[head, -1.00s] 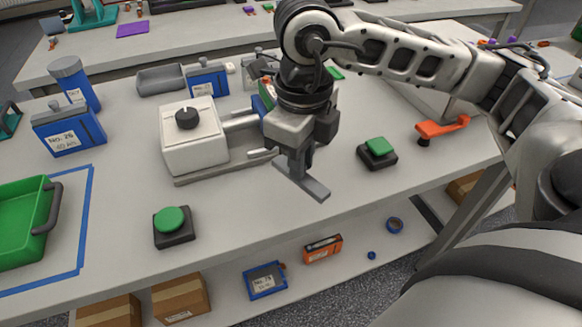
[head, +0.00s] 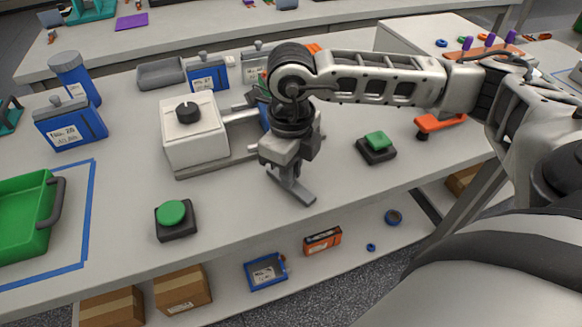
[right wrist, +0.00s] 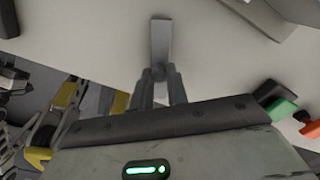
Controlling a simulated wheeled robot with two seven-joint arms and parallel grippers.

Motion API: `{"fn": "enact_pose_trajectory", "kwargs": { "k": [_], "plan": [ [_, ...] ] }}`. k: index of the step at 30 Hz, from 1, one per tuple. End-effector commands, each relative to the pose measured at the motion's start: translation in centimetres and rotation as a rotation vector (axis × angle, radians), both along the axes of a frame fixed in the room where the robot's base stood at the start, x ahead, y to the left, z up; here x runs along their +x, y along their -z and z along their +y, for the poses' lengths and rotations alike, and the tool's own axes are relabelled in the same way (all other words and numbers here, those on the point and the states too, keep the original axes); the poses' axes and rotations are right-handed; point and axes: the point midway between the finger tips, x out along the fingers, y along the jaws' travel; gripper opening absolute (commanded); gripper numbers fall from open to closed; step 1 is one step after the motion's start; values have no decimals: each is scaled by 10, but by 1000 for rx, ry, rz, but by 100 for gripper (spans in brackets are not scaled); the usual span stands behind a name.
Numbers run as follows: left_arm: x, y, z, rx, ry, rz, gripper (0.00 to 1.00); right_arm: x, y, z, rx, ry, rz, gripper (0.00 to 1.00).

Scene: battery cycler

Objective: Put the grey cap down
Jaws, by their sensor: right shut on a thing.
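The grey cap (head: 300,192) is a flat grey bar held low over the front part of the table, in front of the white and grey cycler fixture (head: 195,135). My right gripper (head: 289,168) points down and is shut on it. In the right wrist view the cap (right wrist: 161,38) sticks out beyond the closed fingertips (right wrist: 158,76). I cannot tell whether the cap touches the table. My left gripper is not in view.
A green button on a black base (head: 174,216) stands front left, and another (head: 376,146) stands to the right. An orange-handled tool (head: 440,123) lies further right. A green tray (head: 30,225) is at far left. The tabletop (head: 245,215) between the buttons is mostly clear.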

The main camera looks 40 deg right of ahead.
Motion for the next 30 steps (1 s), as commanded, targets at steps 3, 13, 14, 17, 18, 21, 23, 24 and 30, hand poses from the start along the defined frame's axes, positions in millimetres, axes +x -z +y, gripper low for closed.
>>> {"fn": "enact_pose_trajectory", "kwargs": {
  "k": [3, 13, 14, 17, 18, 21, 23, 24, 30],
  "plan": [
    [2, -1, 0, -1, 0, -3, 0, 0, 0, 0, 1, -1, 0, 37],
    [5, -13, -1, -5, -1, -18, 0, 0, -4, 0, 0, 0, 0, 37],
    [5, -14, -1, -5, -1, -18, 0, 0, -6, 0, 0, 0, 0, 37],
    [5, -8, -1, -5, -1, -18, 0, 1, -17, 0, 1, -1, -5, 37],
    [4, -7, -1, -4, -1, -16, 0, 1, -25, 1, 2, -2, -6, 37],
    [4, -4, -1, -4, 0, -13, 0, 1, -47, 1, 2, -1, -7, 37],
    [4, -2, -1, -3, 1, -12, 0, 1, -60, 1, 3, -1, -6, 37],
    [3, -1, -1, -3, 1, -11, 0, 1, -70, 1, 2, -1, -7, 37],
    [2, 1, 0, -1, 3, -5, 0, 1, -106, 1, 2, -1, -4, 37]
  ]
}}
